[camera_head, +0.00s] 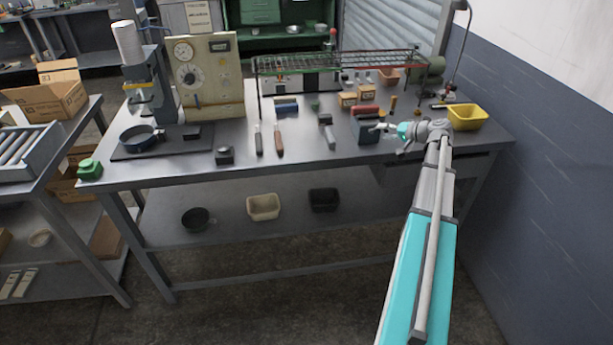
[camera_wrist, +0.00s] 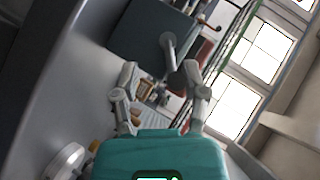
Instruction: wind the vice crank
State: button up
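The vice (camera_head: 366,131) is a dark grey block on the right part of the workbench. It also shows in the wrist view (camera_wrist: 145,33), tilted in the picture. Its crank (camera_wrist: 169,52) is a grey arm with a round hub on the block's face. My gripper (camera_head: 383,127) is just right of the vice in the head view, pointing at it. In the wrist view my gripper (camera_wrist: 160,72) is open, with a wide gap between its fingers. The crank's free end shows between the fingertips, and I see no finger closed on it. In the head view the crank is hard to make out.
A yellow bin (camera_head: 467,117) stands right of my wrist. A wire rack (camera_head: 338,62) spans the bench's back. Hand tools lie left of the vice, with a pan (camera_head: 140,136) farther left. The bench (camera_head: 300,165) has clear room along its front. A wall closes the right side.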

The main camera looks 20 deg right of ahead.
jog(key=shift+d+f+m+t+y+b, duration=0.2)
jog(key=shift+f+m+t+y+b, duration=1)
jog(key=shift+b, duration=1.5)
jog(key=m+t+y+b, duration=0.1)
jog(key=b, duration=0.2)
jog(key=f+m+t+b, duration=0.1)
jog(key=m+b, duration=0.1)
jog(key=b, duration=0.2)
jog(key=shift+a+y, duration=0.2)
jog(key=shift+y, duration=0.2)
jog(key=shift+s+d, duration=0.15)
jog(key=shift+s, duration=0.1)
jog(key=b+v, duration=0.2)
jog(key=v, duration=1.1)
jog(key=w+a+r+n+g+p, duration=0.1)
jog(key=w+a+n+g+p, duration=0.3)
jog(key=a, duration=0.6)
jog(key=w+a+r+g+p, duration=0.1)
jog(key=w+a+g+p, duration=0.15)
jog(key=a+p, duration=0.6)
jog(key=s+a+r+n+g+h+p, duration=0.1)
jog(key=a+p, duration=0.4)
jog(key=a, duration=0.5)
jog(key=s+a+r+n+g+h+p, duration=0.2)
jog(key=a+g+p, duration=0.3)
jog(key=a, duration=0.5)
jog(key=shift+a+n+g, duration=0.3)
jog(key=shift+n+g, duration=0.15)
jog(key=shift+n, duration=0.15)
